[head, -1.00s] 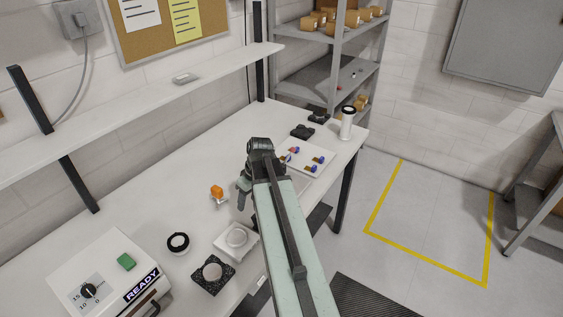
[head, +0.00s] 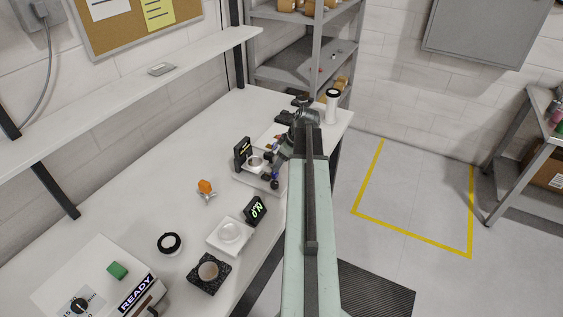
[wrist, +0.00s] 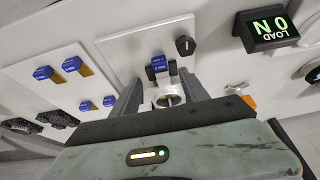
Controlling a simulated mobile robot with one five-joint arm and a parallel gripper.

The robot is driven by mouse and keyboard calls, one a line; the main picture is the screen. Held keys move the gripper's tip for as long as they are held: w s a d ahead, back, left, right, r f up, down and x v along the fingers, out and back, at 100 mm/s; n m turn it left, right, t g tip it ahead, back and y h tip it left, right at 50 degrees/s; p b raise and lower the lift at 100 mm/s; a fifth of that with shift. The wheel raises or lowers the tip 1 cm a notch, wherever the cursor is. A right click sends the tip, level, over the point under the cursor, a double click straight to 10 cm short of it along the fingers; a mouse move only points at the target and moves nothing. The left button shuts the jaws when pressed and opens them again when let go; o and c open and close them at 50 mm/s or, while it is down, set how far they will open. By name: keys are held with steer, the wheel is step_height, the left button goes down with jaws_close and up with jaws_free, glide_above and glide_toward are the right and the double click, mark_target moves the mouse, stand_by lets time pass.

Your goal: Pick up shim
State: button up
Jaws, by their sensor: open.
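Several small blue-topped pieces with brass-coloured strips, which look like shims (wrist: 72,64), lie on a white tray (wrist: 98,78) at the left of the wrist view. Another blue-topped piece (wrist: 159,65) is at the white mirror fixture (wrist: 138,42), ahead of and between my fingertips, apparently untouched. My gripper (wrist: 158,88) is open, with a round mirror-like part (wrist: 167,101) showing between its fingers. In the head view my gripper (head: 284,150) is over the right side of the fixture (head: 246,180); my arm hides part of the tray.
A "NO LOAD" display (head: 256,210) stands in front of the fixture, also seen in the wrist view (wrist: 266,28). An orange-knobbed part (head: 205,187), a black ring (head: 169,243) and a READY box (head: 98,283) are to the left. A white cylinder (head: 332,107) stands behind. Bench space is clear at left.

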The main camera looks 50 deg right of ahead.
steer(key=b+x, duration=0.5)
steer(key=x, duration=0.1)
steer(key=shift+f, duration=0.3)
steer(key=shift+r, duration=0.1)
jaws_close()
